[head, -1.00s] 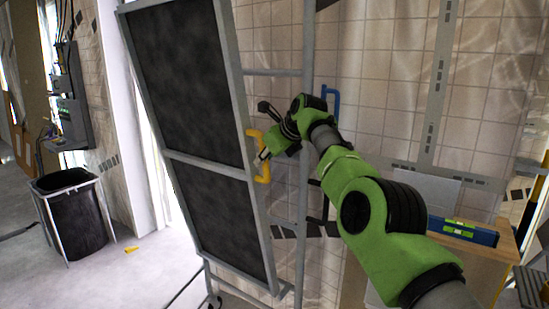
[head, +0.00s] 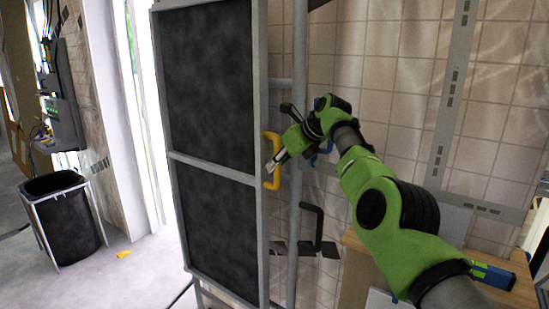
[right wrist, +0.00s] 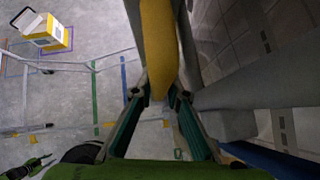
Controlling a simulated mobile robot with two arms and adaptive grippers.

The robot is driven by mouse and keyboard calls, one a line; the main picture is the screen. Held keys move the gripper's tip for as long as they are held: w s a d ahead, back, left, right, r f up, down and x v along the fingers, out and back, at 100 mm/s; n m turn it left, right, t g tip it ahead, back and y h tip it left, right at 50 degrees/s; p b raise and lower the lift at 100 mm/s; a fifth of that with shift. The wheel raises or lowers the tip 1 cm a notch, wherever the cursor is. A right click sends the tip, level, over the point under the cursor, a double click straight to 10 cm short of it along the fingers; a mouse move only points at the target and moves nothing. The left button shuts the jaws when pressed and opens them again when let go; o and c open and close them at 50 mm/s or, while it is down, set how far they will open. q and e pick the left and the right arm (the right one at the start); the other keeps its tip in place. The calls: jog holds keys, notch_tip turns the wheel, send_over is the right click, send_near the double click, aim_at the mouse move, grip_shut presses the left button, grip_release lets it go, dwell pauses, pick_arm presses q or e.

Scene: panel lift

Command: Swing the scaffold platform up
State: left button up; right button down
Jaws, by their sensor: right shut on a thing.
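The scaffold platform (head: 208,95) is a tall dark panel in a grey metal frame, standing nearly upright left of centre in the head view. A yellow handle (head: 277,178) sits on its right edge. My right gripper (head: 275,162) is shut on this handle, reaching it from the right. In the right wrist view the yellow handle (right wrist: 158,45) runs between the fingers of my right gripper (right wrist: 158,95). The fingers hide part of the handle. My left gripper does not show in the head view.
Grey scaffold posts (head: 300,110) stand just right of the panel, before a tiled wall (head: 400,70). A black bin (head: 68,215) stands at the left. A wooden worktop (head: 515,290) with a blue level (head: 492,275) is at the lower right. The floor (head: 130,275) between bin and panel looks mostly clear.

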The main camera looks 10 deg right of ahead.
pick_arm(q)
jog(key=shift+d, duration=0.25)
pick_arm(e)
jog(key=shift+w+d+r, duration=0.2)
jog(key=shift+d+r, duration=0.15)
jog(key=shift+d, duration=0.05)
jog(key=c, duration=2.1)
grip_release()
jog(key=shift+o, duration=0.7)
jog(key=shift+w+d+f, duration=0.15)
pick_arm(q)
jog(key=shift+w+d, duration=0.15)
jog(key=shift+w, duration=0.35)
pick_arm(e)
jog(key=shift+f, duration=0.15)
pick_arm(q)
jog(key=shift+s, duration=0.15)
pick_arm(e)
jog(key=v, duration=1.2)
